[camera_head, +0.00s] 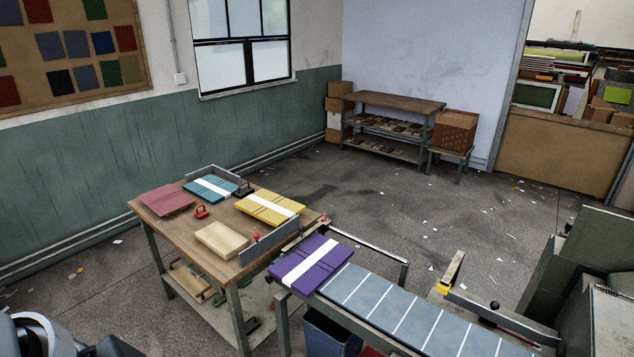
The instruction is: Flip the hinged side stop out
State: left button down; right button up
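A feeder bed runs from the middle to the bottom right. It carries a purple board with a white band (311,263) and a row of blue-grey panels split by white lines (390,306). A long grey bar with a black ball knob (500,318) stands along its far right side, with a yellow block (443,288) at its left end. Another grey upright plate with a red knob (270,243) stands at the table's right edge. I cannot tell for sure which one is the hinged side stop. Neither gripper shows; a white and black part of mine is at the bottom left.
A wooden table (222,263) holds red, teal and yellow boards, a tan block and a small red tool. A dark bin (330,332) stands under the feeder. Green machinery (600,245) is at the right. Open floor with paper scraps lies behind the feeder.

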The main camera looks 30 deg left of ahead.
aim_at(260, 244)
jog(key=u, duration=1.35)
jog(key=i+j+z, duration=0.4)
jog(key=i+j, duration=1.75)
jog(key=j, duration=0.15)
